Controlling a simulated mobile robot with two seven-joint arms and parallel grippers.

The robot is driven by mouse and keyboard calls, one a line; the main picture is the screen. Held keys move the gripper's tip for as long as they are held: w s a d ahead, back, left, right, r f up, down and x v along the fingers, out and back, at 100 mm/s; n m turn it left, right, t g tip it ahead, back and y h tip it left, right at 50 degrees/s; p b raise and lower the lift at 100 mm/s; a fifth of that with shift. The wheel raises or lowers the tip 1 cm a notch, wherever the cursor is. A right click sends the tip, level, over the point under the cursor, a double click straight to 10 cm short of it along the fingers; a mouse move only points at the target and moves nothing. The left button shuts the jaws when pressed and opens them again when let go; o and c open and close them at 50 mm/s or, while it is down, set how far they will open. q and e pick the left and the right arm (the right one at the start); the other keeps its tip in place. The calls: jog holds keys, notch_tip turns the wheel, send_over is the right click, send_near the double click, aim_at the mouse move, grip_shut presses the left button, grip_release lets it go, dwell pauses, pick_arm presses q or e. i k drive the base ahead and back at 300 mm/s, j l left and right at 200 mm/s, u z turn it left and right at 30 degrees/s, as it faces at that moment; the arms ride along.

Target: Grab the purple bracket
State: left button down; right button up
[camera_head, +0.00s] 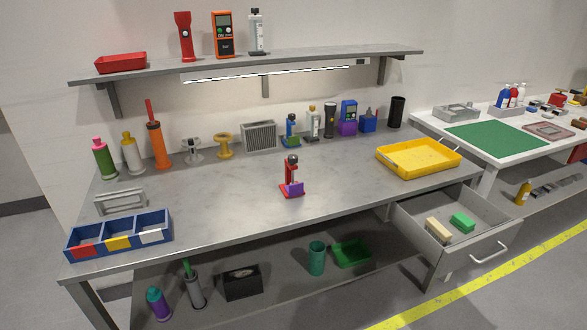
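A small purple piece (295,189), which looks like the purple bracket, sits at the front of a red jig (285,191) in the middle of the grey workbench. The jig has an upright red post with a dark top. The purple piece appears to touch the jig's base; whether it is fixed there I cannot tell. Another purple item (347,129) stands at the back of the bench, below a blue meter (348,111). Neither of my grippers shows in the head view.
A yellow tray (418,169) lies at the bench's right. A drawer (450,245) stands open below it. A blue three-part bin (119,244) and a grey rack (120,201) are at the left. Bottles and tools line the back. The bench around the jig is clear.

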aim_at(296, 189)
jog(key=i+l+u, duration=0.1)
jog(key=i+l, duration=0.95)
jog(key=i, duration=0.05)
